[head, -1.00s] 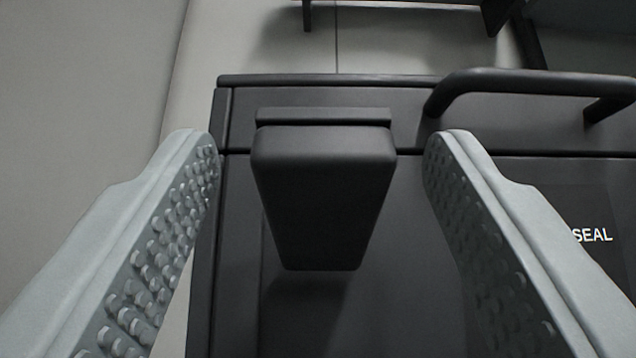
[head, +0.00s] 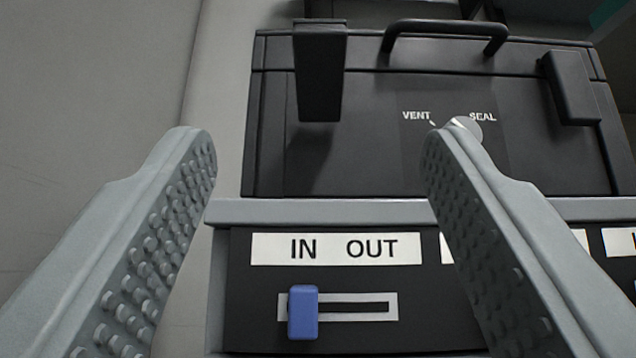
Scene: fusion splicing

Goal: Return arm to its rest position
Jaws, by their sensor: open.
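My gripper (head: 320,135) is open and empty, its two grey studded fingers spread wide at the left and right of the view. Between and beyond the fingers stands a black case (head: 350,170). Its left latch (head: 319,75) is a dark block hanging down the front, apart from both fingers. A right latch (head: 572,88) sits at the case's right end. The right fingertip overlaps the picture of a round grey knob (head: 466,132) between the words VENT and SEAL, and partly hides it.
A black handle (head: 445,32) is on top of the case. Below the case, a panel (head: 255,340) has a blue slider (head: 303,312) at the left end of its slot, under the IN side of an IN OUT label (head: 336,248). More labels are partly hidden by the right finger. The left side shows bare wall.

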